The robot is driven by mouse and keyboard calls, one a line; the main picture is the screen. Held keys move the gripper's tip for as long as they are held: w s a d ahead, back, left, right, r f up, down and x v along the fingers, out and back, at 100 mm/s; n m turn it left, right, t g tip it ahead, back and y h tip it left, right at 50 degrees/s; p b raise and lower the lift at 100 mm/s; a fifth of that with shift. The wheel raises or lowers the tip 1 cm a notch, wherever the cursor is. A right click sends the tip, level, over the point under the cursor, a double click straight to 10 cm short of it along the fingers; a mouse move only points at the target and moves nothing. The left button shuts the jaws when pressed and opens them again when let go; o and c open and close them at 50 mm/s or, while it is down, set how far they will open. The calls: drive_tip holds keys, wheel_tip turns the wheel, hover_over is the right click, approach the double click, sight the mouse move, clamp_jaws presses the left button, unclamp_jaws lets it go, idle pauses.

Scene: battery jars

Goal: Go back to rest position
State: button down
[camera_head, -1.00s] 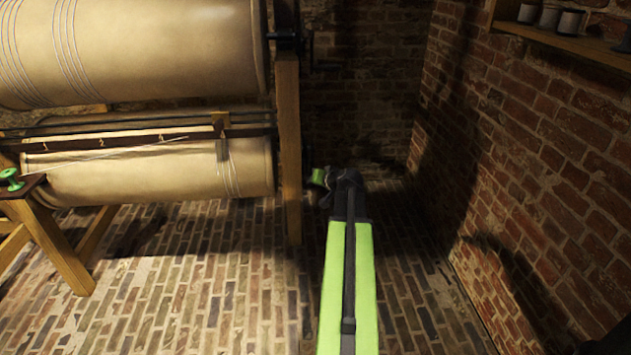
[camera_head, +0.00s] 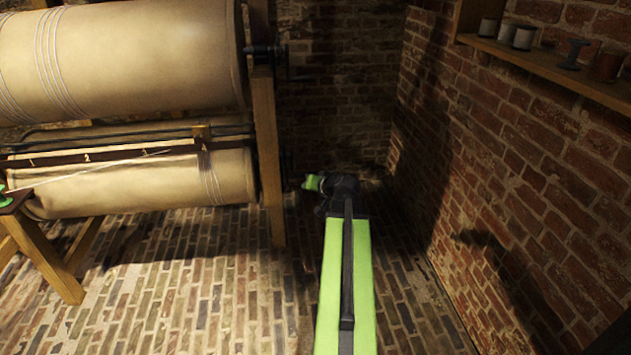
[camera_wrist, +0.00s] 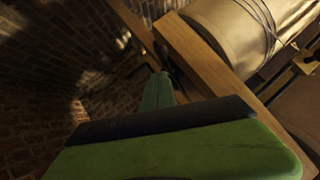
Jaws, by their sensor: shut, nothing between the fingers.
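My gripper (camera_head: 313,183) shows small and partly hidden at the far end of my green arm in the head view, a green tip pointing left beside the dark wrist joint. In the wrist view my gripper (camera_wrist: 158,88) appears as a green tapering piece beyond a dark band and a broad green part. It is shut with nothing seen in it. It is apart from the wooden frame post (camera_head: 268,160), which stands to its left in the head view.
Two large cream rollers (camera_head: 130,55) lie in a wooden frame at left, with a thread running to a green spool (camera_head: 5,197). A shelf (camera_head: 550,72) with several spools is on the right brick wall (camera_head: 520,170). Brick floor (camera_head: 190,290) is open in front.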

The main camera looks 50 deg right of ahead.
drive_tip(key=shift+v, duration=0.9)
drive_tip(key=shift+s+f, duration=0.15)
drive_tip(key=shift+s, duration=0.05)
drive_tip(key=shift+w+a, duration=0.1)
drive_tip(key=shift+a, duration=0.05)
